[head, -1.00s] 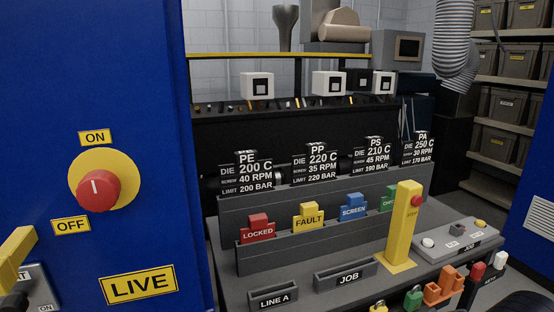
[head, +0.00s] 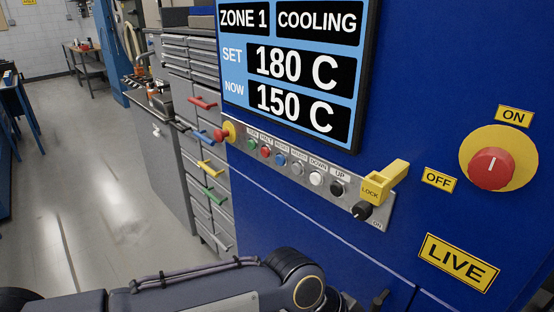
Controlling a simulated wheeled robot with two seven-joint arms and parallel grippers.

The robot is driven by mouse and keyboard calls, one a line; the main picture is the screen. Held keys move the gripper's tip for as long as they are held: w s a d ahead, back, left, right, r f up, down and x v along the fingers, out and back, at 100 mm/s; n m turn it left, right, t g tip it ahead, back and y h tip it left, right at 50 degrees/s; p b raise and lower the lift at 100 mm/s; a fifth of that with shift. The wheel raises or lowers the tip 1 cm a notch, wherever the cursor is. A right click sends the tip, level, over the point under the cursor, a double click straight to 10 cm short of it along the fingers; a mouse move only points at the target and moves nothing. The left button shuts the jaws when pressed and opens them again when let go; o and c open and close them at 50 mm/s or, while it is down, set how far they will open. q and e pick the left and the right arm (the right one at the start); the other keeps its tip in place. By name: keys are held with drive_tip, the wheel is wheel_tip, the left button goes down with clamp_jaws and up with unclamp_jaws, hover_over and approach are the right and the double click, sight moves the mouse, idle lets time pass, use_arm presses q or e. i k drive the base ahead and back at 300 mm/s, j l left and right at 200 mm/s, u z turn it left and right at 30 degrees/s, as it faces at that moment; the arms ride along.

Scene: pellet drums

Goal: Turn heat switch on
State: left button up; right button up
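The small panel on the blue cabinet carries a black switch knob (head: 362,210) at its right end, with an ON label (head: 377,225) just below it. A yellow LOCK piece (head: 385,181) stands out from the panel just above the knob. Part of the panel's lettering there is hidden. A larger red rotary knob (head: 489,169) on a yellow disc sits to the right, between ON and OFF labels, its white mark pointing up. One of my arms crosses the bottom edge, below the panel.
The screen (head: 290,75) reads ZONE 1 COOLING, set 180 C, now 150 C. A red push button (head: 223,133) and several small buttons line the panel. A LIVE sign (head: 457,262) is at lower right. A drawer cabinet (head: 205,170) stands left; the floor there is clear.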

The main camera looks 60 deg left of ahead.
sight(362, 209)
drive_tip(key=u, duration=0.5)
drive_tip(key=j+u, duration=0.1)
drive_tip(key=u, duration=0.9)
drive_tip(key=i+u, duration=0.1)
drive_tip(key=u, duration=0.4)
drive_tip(key=j+z, duration=0.1)
